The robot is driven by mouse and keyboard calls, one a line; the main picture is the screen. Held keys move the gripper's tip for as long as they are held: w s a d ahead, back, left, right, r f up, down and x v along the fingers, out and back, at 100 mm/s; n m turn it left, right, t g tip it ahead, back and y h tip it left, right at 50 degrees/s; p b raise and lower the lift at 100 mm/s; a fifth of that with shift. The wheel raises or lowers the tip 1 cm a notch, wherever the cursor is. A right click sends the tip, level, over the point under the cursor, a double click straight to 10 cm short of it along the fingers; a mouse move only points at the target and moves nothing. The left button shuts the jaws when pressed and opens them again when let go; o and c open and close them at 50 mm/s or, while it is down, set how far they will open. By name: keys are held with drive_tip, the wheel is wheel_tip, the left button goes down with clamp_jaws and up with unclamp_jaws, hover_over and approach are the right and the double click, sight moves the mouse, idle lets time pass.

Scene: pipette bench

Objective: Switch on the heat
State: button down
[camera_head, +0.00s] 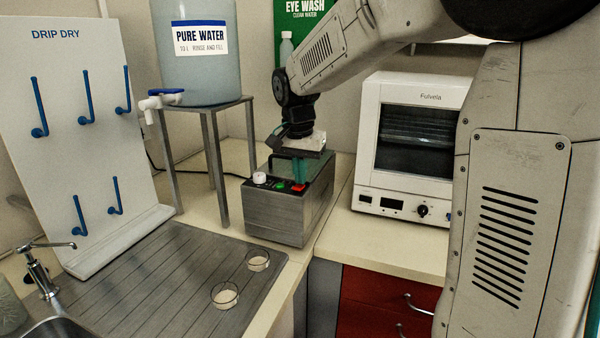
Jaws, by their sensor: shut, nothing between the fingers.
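A grey metal box-shaped unit (272,217) stands on the bench at the centre. Its sloped top edge carries a white knob (260,178), a small green button or lamp (280,185) and a red switch (298,187). My gripper (299,181) points down over the right end of this panel, its teal fingers shut and empty. The fingertips are at or just above the red switch; I cannot tell whether they touch it. The switch's position is too small to make out. My gripper and wrist hide part of the unit's top.
A white oven (425,98) stands to the right. A water tank (200,75) on a metal stand (216,165) stands behind left. A drying rack (65,130) and a tap (40,265) are at left.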

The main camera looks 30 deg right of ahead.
drive_tip(key=shift+s+a+f, duration=0.1)
drive_tip(key=shift+f, duration=0.1)
drive_tip(key=shift+s+a+r, duration=0.15)
drive_tip(key=shift+s+a, duration=0.35)
drive_tip(key=shift+a, duration=0.05)
drive_tip(key=shift+r, duration=0.1)
wheel_tip(320, 180, up, 14)
drive_tip(key=s+a, duration=0.1)
idle(0.4)
